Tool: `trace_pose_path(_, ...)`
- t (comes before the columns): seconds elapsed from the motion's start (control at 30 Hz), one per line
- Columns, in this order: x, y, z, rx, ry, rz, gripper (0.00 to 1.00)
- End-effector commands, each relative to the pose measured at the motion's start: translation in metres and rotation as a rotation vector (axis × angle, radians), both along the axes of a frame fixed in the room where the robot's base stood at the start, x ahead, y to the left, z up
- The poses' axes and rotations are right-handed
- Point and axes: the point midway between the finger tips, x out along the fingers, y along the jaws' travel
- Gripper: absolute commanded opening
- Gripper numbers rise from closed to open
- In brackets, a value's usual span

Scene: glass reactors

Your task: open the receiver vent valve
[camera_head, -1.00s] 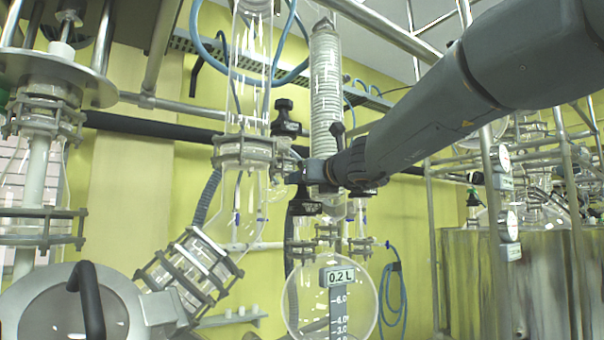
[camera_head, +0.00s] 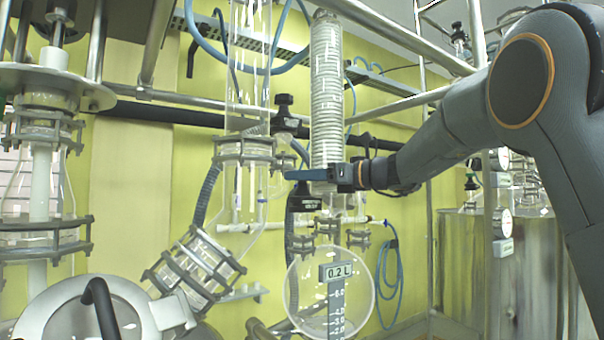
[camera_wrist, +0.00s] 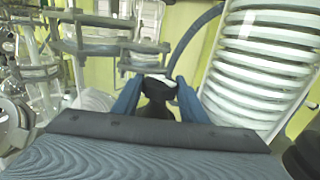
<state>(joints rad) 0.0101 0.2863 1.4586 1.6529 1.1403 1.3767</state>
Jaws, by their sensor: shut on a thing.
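The receiver (camera_head: 374,290) is a round glass flask with a "0.2 L" display in front of it, in the head view. Above it a black valve body with a label plate (camera_head: 304,204) stands just under my gripper (camera_head: 300,175). My gripper reaches in from the right, its blue fingers pointing left. In the wrist view my gripper (camera_wrist: 158,97) has its blue fingers on either side of a black valve knob (camera_wrist: 156,108) and is shut on it. The fingers and wrist hide much of the knob, so its turn angle cannot be told.
A white coiled condenser (camera_head: 326,90) stands right beside my wrist. Another black knob (camera_head: 285,112) sits above left, by the clamped glass column (camera_head: 247,70). Steel frame poles (camera_head: 487,240) stand close to my arm. A blue hose (camera_head: 390,270) hangs on the wall.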

Motion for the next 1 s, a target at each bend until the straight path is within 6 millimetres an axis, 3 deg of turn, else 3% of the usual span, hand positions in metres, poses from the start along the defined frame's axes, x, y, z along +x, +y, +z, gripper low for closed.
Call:
trace_pose_path(0.07,-0.0005,0.0003,0.0027,0.003,-0.004,-0.001,0.19)
trace_pose_path(0.1,-0.0004,0.0003,0.0027,0.003,-0.004,-0.001,0.44)
trace_pose_path(0.17,-0.0005,0.0003,0.0026,0.003,-0.004,-0.001,0.52)
trace_pose_path(0.47,-0.0008,0.0009,0.0019,0.002,-0.003,-0.018,0.52)
trace_pose_path(1.0,-0.0015,0.0032,-0.0006,0.004,-0.005,-0.448,0.52)
